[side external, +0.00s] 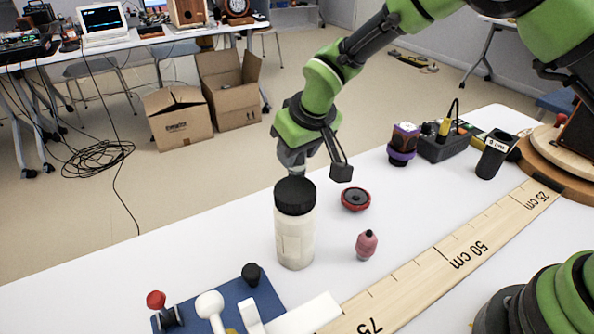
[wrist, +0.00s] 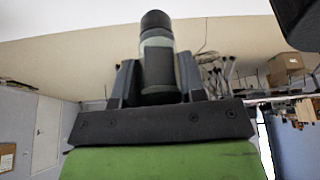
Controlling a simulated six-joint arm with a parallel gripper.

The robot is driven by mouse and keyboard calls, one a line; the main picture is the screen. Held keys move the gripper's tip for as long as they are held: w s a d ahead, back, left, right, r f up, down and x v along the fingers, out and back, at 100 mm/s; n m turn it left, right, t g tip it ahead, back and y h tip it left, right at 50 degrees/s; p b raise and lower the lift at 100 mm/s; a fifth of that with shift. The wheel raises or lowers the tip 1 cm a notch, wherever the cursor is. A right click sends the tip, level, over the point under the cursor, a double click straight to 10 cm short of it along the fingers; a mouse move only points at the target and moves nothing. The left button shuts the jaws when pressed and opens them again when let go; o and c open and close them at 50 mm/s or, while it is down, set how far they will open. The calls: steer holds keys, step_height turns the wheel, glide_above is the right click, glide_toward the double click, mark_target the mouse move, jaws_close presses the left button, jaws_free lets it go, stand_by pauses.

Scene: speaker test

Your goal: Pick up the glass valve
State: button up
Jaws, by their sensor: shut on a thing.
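My gripper (wrist: 158,72) is shut on the glass valve (wrist: 157,46) in the wrist view. The valve is a cylinder with a clear glassy band and a black end that points away from the gripper. One finger lies along each side of it. In the side view my gripper (side external: 291,158) is just behind the black lid of a white bottle.
The white bottle (side external: 294,240) stands upright in front of my gripper. A red-rimmed speaker disc (side external: 356,199), a small pink object (side external: 366,245) and a wooden ruler (side external: 440,262) lie to the right. A blue board (side external: 222,305) is at front left. White table (side external: 150,245) left of the bottle is clear.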

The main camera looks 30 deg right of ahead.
steer(key=shift+r, duration=1.55)
